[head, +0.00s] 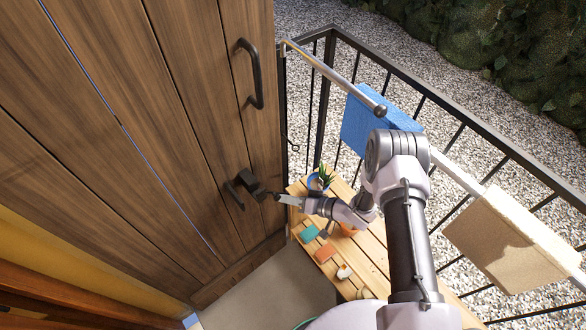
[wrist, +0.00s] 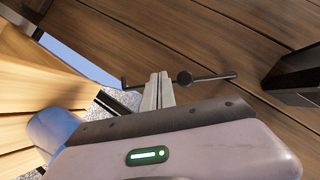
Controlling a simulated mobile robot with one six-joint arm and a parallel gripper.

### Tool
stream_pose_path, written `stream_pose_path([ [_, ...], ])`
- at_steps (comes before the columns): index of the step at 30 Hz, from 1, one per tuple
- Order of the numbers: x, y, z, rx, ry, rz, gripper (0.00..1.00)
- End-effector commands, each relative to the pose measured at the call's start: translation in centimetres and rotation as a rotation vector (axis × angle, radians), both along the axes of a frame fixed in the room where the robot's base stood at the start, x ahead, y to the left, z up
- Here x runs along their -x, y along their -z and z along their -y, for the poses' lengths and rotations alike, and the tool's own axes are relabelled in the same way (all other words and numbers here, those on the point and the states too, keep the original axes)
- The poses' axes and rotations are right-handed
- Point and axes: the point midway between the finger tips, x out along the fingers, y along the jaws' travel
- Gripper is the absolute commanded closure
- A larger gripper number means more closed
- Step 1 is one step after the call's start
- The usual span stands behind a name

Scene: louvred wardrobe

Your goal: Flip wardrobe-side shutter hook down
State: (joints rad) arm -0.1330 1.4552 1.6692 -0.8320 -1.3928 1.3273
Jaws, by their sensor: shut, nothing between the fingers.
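The wooden louvred-wardrobe shutter (head: 185,110) fills the left of the head view. A dark metal hook shows near its lower right edge (head: 262,194), beside a dark block (head: 249,180). In the wrist view the hook (wrist: 212,77) is a thin dark rod with a round knob and a bent tip at the left. The rod lies roughly level in that picture, and its right end nears a dark metal piece (wrist: 296,76). My gripper (head: 278,198) is shut and empty. Its fingertips (wrist: 158,76) overlap the rod left of the knob; I cannot tell whether they touch it.
A dark pull handle (head: 254,76) stands higher on the wood, and another (head: 233,196) is lower. A slatted wooden table (head: 368,250) with a potted plant (head: 321,178) and small items stands under my arm.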

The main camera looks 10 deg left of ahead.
Motion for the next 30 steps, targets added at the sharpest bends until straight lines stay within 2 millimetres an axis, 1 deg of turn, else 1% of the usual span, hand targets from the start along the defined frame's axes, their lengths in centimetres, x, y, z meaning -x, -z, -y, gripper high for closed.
stream_pose_path([
  [1,0.43,0.56,-0.29,0.000,-0.002,-0.001,1.00],
  [6,1.19,1.18,-0.87,0.002,-0.001,0.001,1.00],
  [30,1.18,1.12,-0.91,0.002,0.000,0.002,1.00],
])
